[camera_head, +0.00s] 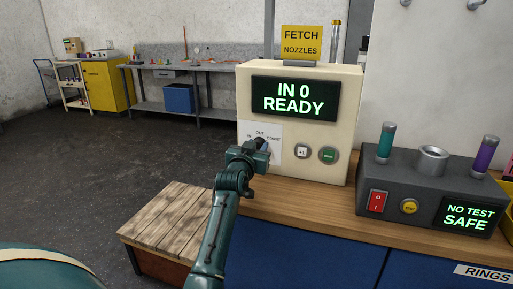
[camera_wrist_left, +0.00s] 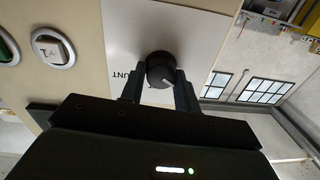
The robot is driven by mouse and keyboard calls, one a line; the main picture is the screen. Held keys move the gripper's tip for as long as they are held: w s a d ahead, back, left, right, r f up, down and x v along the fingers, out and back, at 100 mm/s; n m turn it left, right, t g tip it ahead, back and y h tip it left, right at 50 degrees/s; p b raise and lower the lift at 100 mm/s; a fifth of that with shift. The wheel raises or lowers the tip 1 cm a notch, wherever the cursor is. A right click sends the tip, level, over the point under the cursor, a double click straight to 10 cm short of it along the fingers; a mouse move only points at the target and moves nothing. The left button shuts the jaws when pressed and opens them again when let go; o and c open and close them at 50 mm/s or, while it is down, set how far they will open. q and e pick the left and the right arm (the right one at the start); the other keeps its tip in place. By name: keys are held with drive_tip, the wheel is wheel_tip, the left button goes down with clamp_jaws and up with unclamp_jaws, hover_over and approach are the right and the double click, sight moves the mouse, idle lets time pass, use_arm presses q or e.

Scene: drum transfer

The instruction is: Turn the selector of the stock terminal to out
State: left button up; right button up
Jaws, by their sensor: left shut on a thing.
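The cream stock terminal (camera_head: 300,170) stands on the wooden bench, and its screen (camera_head: 294,98) reads IN 0 READY. Its white selector plate (camera_head: 273,153) carries the labels IN, OUT and COUNT, partly covered by my arm. The round black selector knob (camera_wrist_left: 160,69) shows in the left wrist view with a white pointer mark towards the lower right. I cannot tell which label it points at. My left gripper (camera_head: 263,144) is at the plate, its two fingers (camera_wrist_left: 159,84) shut on the knob from either side. My right gripper is not in view.
Right of the selector are a +1 button (camera_head: 302,151) and a green button (camera_head: 328,155). A dark tester box (camera_head: 420,190) with coloured tubes stands further right. A wooden slatted platform (camera_head: 170,220) is at the lower left. The floor (camera_head: 70,170) beyond is open.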

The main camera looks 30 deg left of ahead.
use_arm(q)
drive_tip(key=c, duration=0.3)
